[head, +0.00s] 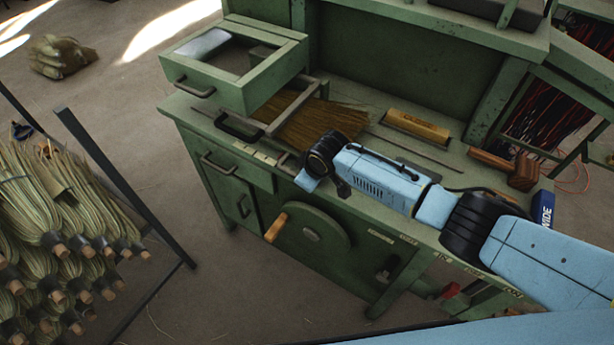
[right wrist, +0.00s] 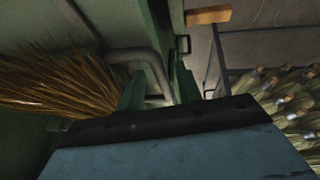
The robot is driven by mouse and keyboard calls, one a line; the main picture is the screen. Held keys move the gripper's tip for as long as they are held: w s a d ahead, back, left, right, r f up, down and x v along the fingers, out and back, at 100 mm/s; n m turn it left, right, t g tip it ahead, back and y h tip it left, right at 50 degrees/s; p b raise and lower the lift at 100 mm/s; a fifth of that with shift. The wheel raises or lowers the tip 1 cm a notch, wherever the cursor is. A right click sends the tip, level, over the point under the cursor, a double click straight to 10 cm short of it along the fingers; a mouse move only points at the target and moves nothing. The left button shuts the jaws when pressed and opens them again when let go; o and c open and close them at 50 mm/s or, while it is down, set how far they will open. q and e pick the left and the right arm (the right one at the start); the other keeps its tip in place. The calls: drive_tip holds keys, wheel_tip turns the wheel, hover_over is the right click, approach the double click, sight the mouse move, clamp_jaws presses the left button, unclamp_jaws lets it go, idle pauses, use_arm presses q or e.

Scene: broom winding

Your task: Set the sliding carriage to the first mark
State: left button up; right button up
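A green workbench (head: 345,205) bears a broom head of brown bristles (head: 325,118), which also shows at the left of the right wrist view (right wrist: 60,85). A dark U-shaped handle (head: 240,128) beside the bristles looks like part of the sliding carriage; which frame is the carriage is not clear. Pale mark labels (head: 265,156) run along the bench's front edge. My right arm reaches in from the right. Its fingers (right wrist: 160,88) stand apart, with a grey bent handle (right wrist: 152,62) between or just beyond them; contact cannot be told. The head view hides the fingertips. My left gripper is not in view.
A green open box (head: 245,97) stands at the bench's left end. A crank wheel (head: 308,236) with a wooden handle (head: 276,227) sits on the front. A wooden block (head: 417,126) and a mallet (head: 512,168) lie on top. A rack of straw bundles (head: 60,230) stands left.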

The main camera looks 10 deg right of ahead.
drive_tip(key=shift+d+r, duration=0.1)
drive_tip(key=p+v, duration=0.1)
drive_tip(key=v, duration=1.2)
drive_tip(key=shift+p, duration=0.35)
drive_tip(key=shift+s, duration=0.15)
